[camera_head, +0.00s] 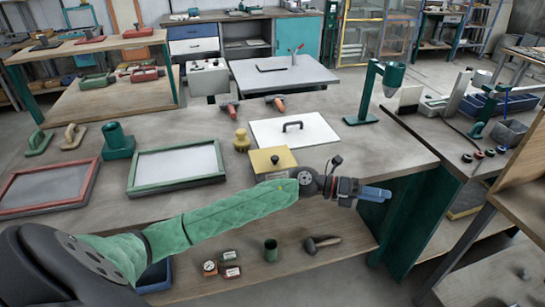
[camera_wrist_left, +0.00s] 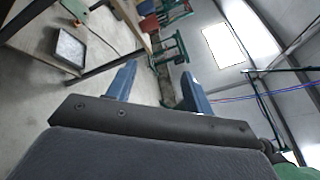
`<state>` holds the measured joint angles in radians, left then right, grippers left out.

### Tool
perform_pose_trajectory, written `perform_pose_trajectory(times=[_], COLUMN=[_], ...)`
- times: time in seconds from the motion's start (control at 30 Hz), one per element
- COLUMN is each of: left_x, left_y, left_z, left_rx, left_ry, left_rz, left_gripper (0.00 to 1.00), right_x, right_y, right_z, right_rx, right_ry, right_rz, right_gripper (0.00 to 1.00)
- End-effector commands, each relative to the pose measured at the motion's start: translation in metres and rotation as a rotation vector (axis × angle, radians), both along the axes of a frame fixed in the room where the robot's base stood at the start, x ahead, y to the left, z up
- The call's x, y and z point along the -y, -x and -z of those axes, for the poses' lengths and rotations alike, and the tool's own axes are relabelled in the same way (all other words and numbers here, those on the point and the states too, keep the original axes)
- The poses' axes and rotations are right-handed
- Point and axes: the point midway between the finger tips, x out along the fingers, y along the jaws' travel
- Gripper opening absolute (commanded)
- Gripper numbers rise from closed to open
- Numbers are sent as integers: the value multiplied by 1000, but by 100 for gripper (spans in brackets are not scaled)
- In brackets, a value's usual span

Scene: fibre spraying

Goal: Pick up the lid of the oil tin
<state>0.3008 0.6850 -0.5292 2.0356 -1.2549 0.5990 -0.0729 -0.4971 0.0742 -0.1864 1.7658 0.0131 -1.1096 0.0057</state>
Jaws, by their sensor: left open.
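No object in view is clearly marked as an oil tin. A yellow box with a dark knob on top (camera_head: 273,161) stands on the bench, just behind my left forearm, which hides part of its front. A white plate with a black handle (camera_head: 306,131) lies flat behind it. A small yellow knobbed object (camera_head: 241,140) stands to their left. My left gripper (camera_head: 386,194) is at the bench's front right corner, to the right of the yellow box and pointing right. In the left wrist view its two blue fingers (camera_wrist_left: 157,75) are apart with nothing between them. My right gripper is out of view.
The bench (camera_head: 70,222) also carries a green-framed screen (camera_head: 177,166), a red-framed screen (camera_head: 48,187) and a green stand with a cup (camera_head: 375,85). A green cylinder (camera_head: 270,251) and a hammer (camera_head: 321,243) are on the lower shelf.

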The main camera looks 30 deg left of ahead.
Motion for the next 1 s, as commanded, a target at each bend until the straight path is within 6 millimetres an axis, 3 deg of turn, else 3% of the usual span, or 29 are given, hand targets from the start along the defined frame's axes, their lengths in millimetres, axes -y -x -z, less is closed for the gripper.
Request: perform_pose_trajectory(times=[0.17, 0.37, 0.5, 0.6, 0.7, 0.83, 1.0], left_x=[-48, -147, -233, -285, -323, -350, -356], left_y=[-17, -41, -55, -59, -59, -58, -57], left_z=[17, 27, 15, 0, -15, -25, -16], left_rx=[92, 83, 11, -57, -117, -167, -182], left_ry=[-415, -894, -1198, -1364, -1476, -1553, -1570], left_rz=[161, 281, 318, 326, 327, 324, 327], left_gripper=[52, 52, 52, 52, 52, 52, 52], right_x=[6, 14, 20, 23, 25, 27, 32], right_y=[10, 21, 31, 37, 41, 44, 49], right_z=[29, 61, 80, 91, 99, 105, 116], right_rx=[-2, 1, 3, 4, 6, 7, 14], right_ry=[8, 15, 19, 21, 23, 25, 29], right_rz=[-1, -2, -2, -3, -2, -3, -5], right_gripper=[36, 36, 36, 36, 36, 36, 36])
